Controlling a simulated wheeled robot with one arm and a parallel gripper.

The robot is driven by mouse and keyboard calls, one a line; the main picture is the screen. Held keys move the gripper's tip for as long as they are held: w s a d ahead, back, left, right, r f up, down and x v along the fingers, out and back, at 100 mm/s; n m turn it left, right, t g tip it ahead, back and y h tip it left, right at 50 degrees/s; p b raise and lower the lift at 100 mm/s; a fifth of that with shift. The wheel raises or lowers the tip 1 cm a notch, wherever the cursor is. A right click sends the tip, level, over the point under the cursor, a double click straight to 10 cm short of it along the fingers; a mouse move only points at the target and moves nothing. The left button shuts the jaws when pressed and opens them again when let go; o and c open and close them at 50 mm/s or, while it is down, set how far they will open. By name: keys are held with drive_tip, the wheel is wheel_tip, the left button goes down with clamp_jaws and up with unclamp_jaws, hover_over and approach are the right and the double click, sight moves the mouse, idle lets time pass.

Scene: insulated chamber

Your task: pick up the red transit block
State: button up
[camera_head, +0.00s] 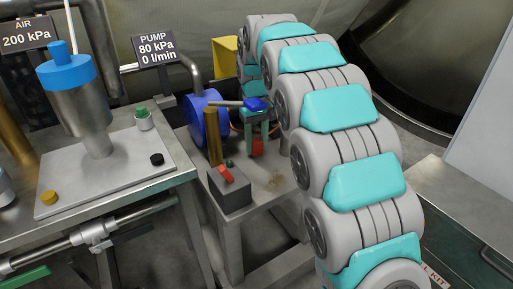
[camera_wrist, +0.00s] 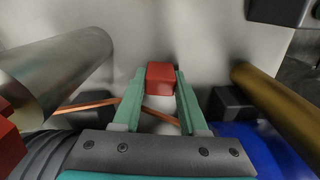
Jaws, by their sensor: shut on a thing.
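The red transit block (camera_head: 257,147) is at the small bench beside the blue pump. In the wrist view the block (camera_wrist: 160,76) sits between the tips of my two green fingers. My gripper (camera_head: 257,137) reaches down over the bench and is shut on the block; it also shows in the wrist view (camera_wrist: 160,92). The block's lower part is hidden, and I cannot tell whether it touches the bench top.
A brass post (camera_head: 213,136) and a dark box with a red switch (camera_head: 227,174) stand left of my gripper. The blue pump (camera_head: 203,117) is behind them. A copper tube (camera_wrist: 90,105) passes near my fingers. A metal cylinder (camera_wrist: 65,68) is at left in the wrist view.

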sight(259, 142)
clamp_jaws()
drive_tip(key=shift+r, duration=0.1)
drive_tip(key=shift+r, duration=4.8)
drive_tip(key=shift+s+d+r, duration=0.25)
drive_tip(key=shift+d+r, duration=0.05)
drive_tip(key=shift+d, duration=0.05)
drive_tip(key=shift+s+d+r, duration=0.2)
drive_tip(key=shift+s+d, duration=0.25)
drive_tip(key=shift+d, duration=0.15)
drive_tip(key=shift+s+d+r, duration=0.15)
drive_tip(key=shift+s+d, duration=0.25)
drive_tip(key=shift+d, duration=0.2)
drive_tip(key=shift+s+d+m+p, duration=0.2)
drive_tip(key=shift+m+p, duration=0.1)
